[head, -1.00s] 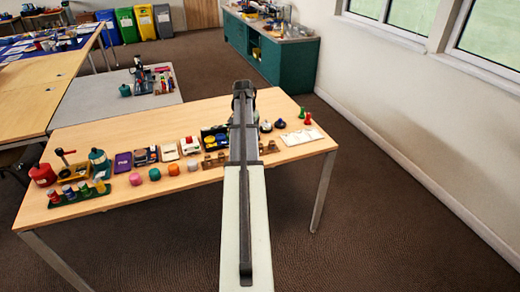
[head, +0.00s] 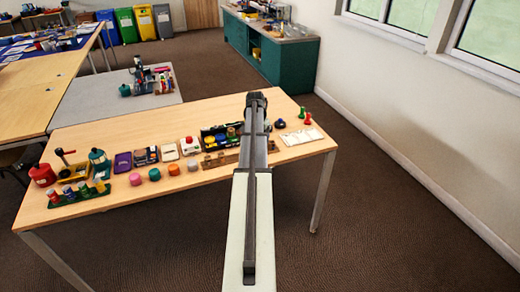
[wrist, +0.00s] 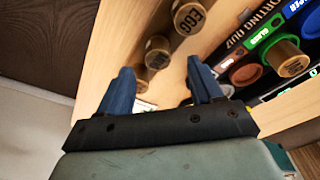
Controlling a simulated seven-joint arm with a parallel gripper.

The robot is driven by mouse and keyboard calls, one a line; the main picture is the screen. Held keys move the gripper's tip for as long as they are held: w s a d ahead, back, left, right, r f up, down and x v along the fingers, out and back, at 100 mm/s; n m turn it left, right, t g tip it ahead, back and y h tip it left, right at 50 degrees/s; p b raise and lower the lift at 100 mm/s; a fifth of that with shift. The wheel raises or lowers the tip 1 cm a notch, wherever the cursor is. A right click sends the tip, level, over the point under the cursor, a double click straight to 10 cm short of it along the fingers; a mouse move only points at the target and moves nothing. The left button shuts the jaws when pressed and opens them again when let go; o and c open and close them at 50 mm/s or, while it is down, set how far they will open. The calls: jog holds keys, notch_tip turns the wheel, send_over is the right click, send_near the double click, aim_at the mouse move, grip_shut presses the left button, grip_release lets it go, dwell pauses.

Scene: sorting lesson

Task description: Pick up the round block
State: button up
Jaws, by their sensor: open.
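My gripper (wrist: 163,85) is open in the wrist view, its two blue fingers apart with nothing held between them. Several round wooden blocks with dark lettering on their ends show there; one (wrist: 190,17) reads "EGG", and two others (wrist: 158,52) (wrist: 145,80) lie near or between the fingers' line. Which of them is the round block meant, I cannot tell. In the head view my arm reaches over the table, and its forearm hides the gripper. Brown wooden pieces (head: 214,160) stand in a row just left of the arm.
A black quiz board (wrist: 248,45) with coloured labels and round wooden pieces lies right of my gripper. The table's front edge is mostly clear.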

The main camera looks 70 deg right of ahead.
jog(key=shift+s+d+f, duration=0.1)
jog(key=shift+d+f, duration=0.1)
jog(key=shift+f, duration=1.15)
jog(key=shift+s+d+f, duration=0.1)
jog(key=shift+d+f, duration=0.05)
jog(key=shift+f, duration=1.15)
jog(key=shift+w, duration=0.1)
jog(key=shift+c, duration=0.3)
jog(key=c, duration=1)
